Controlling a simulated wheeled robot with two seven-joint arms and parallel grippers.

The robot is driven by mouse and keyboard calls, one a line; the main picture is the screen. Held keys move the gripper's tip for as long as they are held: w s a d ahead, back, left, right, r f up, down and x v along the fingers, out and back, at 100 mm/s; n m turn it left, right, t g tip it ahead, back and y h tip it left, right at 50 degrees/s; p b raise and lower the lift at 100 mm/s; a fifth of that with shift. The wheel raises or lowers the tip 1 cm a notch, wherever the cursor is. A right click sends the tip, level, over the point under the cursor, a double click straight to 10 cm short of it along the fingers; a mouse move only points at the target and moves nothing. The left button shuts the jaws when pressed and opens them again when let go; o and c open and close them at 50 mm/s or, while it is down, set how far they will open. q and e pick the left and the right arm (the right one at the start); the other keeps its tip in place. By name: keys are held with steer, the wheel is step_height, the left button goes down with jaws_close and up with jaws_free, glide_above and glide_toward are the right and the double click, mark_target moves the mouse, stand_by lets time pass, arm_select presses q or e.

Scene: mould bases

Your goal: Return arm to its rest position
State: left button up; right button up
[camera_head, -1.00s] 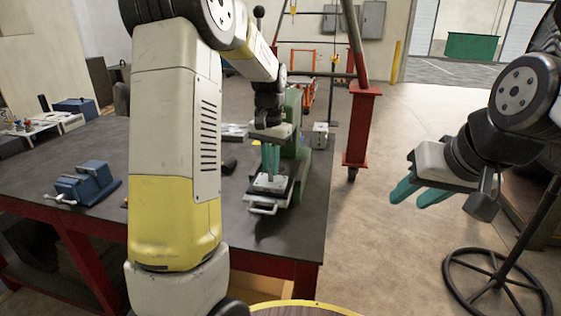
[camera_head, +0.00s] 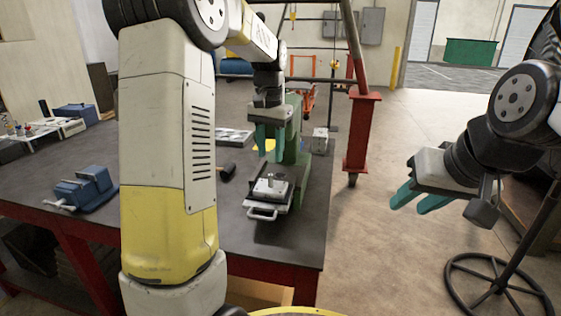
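My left gripper (camera_head: 269,140) is open and hangs above the table, with its two teal fingers pointing down and a gap between them. My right gripper (camera_head: 421,199) is out to the right over the floor, away from the table. Its teal fingers are apart and empty. My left arm's large yellow and white link hides part of the table.
The dark table (camera_head: 291,245) carries a blue vise (camera_head: 84,188), a hammer (camera_head: 227,171) and a green press (camera_head: 293,130) behind the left gripper. A small metal block (camera_head: 320,140) stands at the right edge. A red gantry post (camera_head: 361,135) stands behind. Open floor lies to the right.

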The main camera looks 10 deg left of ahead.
arm_select(q)
steer(key=shift+r, duration=0.5)
steer(key=s+d+r+n+t+h, duration=0.1)
steer(key=s+t, duration=0.2)
steer(key=s, duration=0.9)
steer(key=s+d+r+n+t+h, duration=0.1)
steer(key=s+r+t, duration=0.1)
steer(key=s, duration=1)
steer(key=shift+s+n+t, duration=0.2)
steer(key=shift+n+t, duration=0.2)
steer(key=shift+t, duration=0.2)
steer(key=shift+d+r, duration=0.1)
steer(key=shift+c, duration=0.5)
